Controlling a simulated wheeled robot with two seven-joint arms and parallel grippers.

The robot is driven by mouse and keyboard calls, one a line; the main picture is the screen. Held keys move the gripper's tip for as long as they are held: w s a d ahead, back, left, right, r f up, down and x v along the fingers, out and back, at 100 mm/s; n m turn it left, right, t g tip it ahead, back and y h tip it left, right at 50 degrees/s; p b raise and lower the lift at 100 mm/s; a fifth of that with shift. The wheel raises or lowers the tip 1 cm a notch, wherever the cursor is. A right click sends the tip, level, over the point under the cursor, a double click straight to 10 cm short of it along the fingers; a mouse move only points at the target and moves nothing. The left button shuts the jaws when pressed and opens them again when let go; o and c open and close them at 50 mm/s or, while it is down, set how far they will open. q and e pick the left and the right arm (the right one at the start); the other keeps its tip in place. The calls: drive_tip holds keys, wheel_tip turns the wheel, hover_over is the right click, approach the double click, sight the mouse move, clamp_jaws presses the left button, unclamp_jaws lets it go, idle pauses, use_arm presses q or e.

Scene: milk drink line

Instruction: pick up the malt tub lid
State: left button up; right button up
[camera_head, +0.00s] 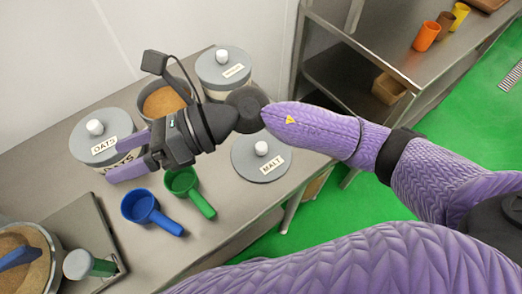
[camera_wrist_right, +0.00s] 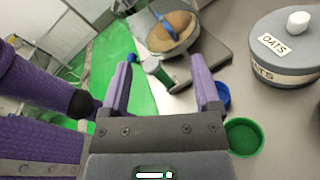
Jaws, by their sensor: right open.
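The malt tub lid (camera_head: 270,172) is a flat grey disc with a pale knob and a MALT label. It lies near the table's right edge in the head view, below my right wrist, and does not show in the right wrist view. My right gripper (camera_head: 115,160) is open and empty, reaching left past the lid, with its fingers beside the oats tub (camera_head: 83,150). Its fingers also show in the right wrist view (camera_wrist_right: 165,62). An uncovered tub (camera_head: 165,101) of brown powder stands behind the gripper, partly hidden by it. My left gripper is out of view.
A blue scoop (camera_head: 140,207) and a green scoop (camera_head: 182,181) lie just in front of the gripper. Another lidded tub (camera_head: 222,66) stands at the back. A bowl of grain (camera_head: 35,255) and a grey plate (camera_head: 85,222) are at the lower left. A shelf (camera_head: 370,45) stands at right.

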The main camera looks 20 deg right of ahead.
drive_tip(key=w+d+f+n+g+h, duration=0.1)
drive_tip(key=d+f+n+h, duration=0.4)
drive_tip(key=f+h, duration=0.2)
drive_tip(key=n+t+h, duration=0.2)
drive_tip(key=n+h, duration=0.1)
drive_tip(key=h, duration=0.7)
hover_over(261, 146)
drive_tip(key=f, duration=0.3)
drive_tip(key=shift+s+a, duration=0.1)
drive_tip(key=shift+a, duration=0.2)
drive_tip(key=f, duration=0.3)
drive_tip(key=f+b, duration=0.1)
drive_tip(key=f, duration=0.2)
drive_tip(key=f+b, duration=0.1)
drive_tip(key=f, duration=0.3)
drive_tip(key=shift+d, duration=0.4)
clamp_jaws()
